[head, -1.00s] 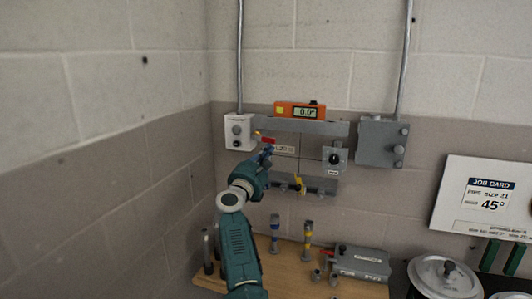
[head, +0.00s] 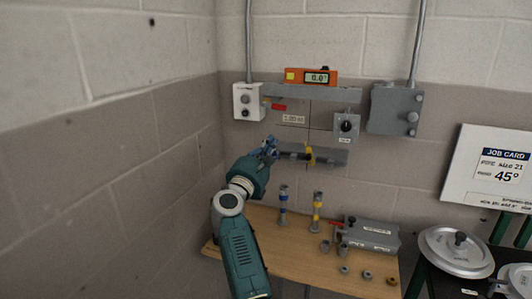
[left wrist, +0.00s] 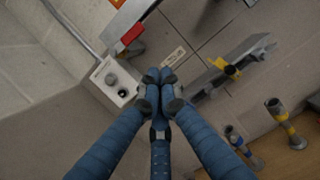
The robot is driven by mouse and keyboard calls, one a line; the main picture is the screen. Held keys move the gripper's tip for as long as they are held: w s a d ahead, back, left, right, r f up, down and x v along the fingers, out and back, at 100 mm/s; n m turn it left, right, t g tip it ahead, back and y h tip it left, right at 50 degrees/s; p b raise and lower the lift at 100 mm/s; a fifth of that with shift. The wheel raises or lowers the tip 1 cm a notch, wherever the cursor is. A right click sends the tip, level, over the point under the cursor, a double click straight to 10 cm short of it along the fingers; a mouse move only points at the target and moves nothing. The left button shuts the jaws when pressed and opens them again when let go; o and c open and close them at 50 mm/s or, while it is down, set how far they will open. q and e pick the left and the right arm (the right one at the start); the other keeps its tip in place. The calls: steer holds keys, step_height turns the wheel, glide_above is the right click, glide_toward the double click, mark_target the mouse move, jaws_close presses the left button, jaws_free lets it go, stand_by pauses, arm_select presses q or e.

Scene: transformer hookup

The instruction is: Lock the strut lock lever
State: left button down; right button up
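In the head view a small red piece (head: 279,107), possibly the lever, sits under the left end of the upper grey rail (head: 318,93). It also shows in the left wrist view (left wrist: 132,33), with a dark part beside it. No lever is clearly labelled as the strut lock. A yellow piece (head: 310,155) sits on the lower grey bar (head: 335,156). My left gripper (head: 268,147) is below the red piece and left of the lower bar, apart from the red piece. In the left wrist view its blue fingers (left wrist: 161,80) meet at the tips, with nothing visible between them. My right gripper is out of view.
A white control box (head: 248,101) and a grey box (head: 395,109) flank the rail. An orange level (head: 311,76) rests on top. Below, a wooden bench (head: 300,258) holds upright fittings (head: 283,205) and a grey case (head: 370,233). A job card (head: 500,167) hangs at right.

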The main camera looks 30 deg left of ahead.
arm_select(q)
steer(key=shift+s+a+f, duration=0.1)
steer(key=shift+s+f, duration=0.1)
steer(key=shift+s, duration=0.35)
steer(key=shift+s+f, duration=0.15)
steer(key=shift+s, duration=0.35)
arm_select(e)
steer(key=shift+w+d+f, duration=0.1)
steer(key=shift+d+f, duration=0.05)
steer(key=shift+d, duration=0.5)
